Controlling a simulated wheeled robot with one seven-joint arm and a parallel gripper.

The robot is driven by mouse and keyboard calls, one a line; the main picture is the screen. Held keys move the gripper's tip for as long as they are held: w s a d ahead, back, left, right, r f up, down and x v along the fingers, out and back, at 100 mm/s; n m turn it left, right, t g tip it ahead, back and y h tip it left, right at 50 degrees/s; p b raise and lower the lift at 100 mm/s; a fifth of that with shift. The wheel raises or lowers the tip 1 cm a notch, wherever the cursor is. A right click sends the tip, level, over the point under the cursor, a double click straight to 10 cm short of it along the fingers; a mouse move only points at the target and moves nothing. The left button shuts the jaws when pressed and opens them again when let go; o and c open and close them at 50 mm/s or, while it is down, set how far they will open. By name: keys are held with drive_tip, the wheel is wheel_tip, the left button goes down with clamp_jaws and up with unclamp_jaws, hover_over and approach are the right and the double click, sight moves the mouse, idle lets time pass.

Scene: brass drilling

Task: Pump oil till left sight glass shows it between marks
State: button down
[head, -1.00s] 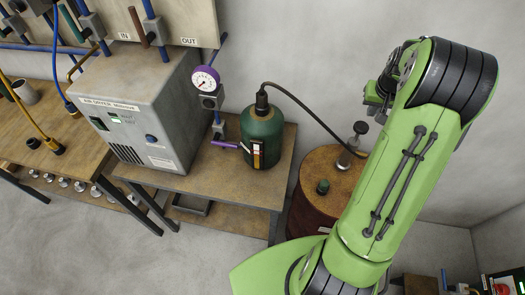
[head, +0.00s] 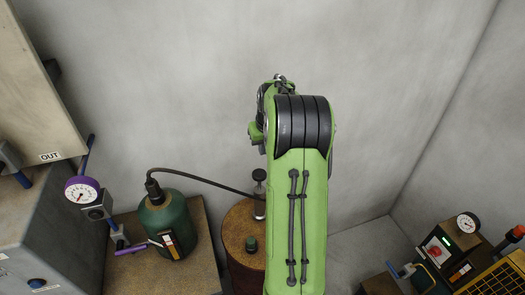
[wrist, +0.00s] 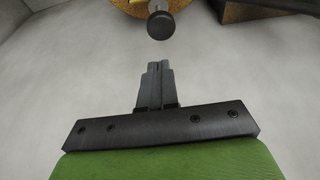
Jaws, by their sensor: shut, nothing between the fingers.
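In the wrist view my gripper (wrist: 155,70) is shut and empty. The black knob (wrist: 160,26) is just beyond its fingertips, apart from them.
A purple-rimmed gauge (head: 81,194) and a purple lever (head: 131,249) are left of the tank. A grey air dryer (head: 45,245) stands at far left. At lower right is a machine with a gauge (head: 467,223) and a red button. The wall behind is bare.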

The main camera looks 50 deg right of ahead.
sight(262, 176)
drive_tip(key=x, duration=0.9)
drive_tip(key=shift+s+a+f, duration=0.2)
drive_tip(key=shift+s+f, duration=0.05)
drive_tip(key=shift+f, duration=0.5)
wheel_tip(262, 176, down, 5)
drive_tip(key=b, duration=0.4)
drive_tip(key=shift+s+a+f, duration=0.1)
drive_tip(key=shift+s+f, duration=0.05)
drive_tip(key=shift+f, duration=0.05)
drive_tip(key=shift+s+a+r, duration=0.1)
